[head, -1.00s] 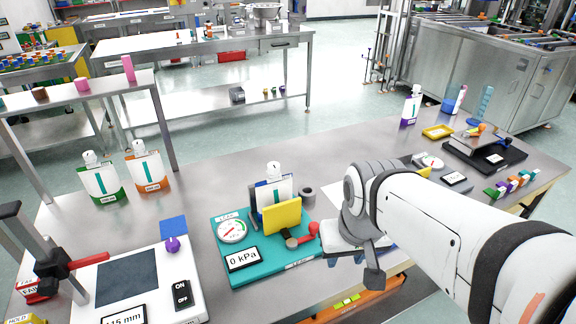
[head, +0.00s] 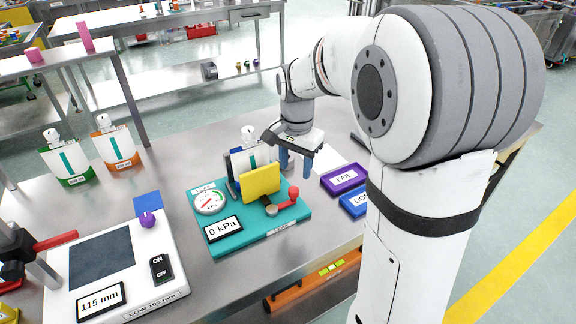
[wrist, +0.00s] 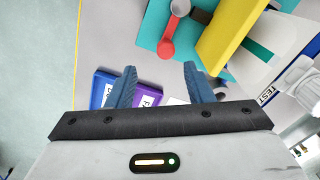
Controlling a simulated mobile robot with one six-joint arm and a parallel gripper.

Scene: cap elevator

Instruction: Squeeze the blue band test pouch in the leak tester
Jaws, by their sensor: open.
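The leak tester has a teal base (head: 232,240), a round gauge (head: 209,201), a 0 kPa display (head: 223,229) and an upright yellow plate (head: 260,182). Its red-knobbed lever (head: 293,192) lies at the plate's right front; the red knob also shows in the wrist view (wrist: 166,48). A white capped pouch (head: 237,158) with a teal stripe stands upright behind the yellow plate; its lower part is hidden and its band is hard to make out. My gripper (head: 296,170) is open and empty, just right of the plate and pouch. Its blue fingers (wrist: 159,72) point toward the lever side.
Purple FAIL (head: 344,178) and blue (head: 355,203) trays lie right of the tester. Green-banded (head: 68,162) and orange-banded (head: 115,149) pouches stand at the back left. A sealer-like device (head: 101,255) with a 115 mm display occupies the front left.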

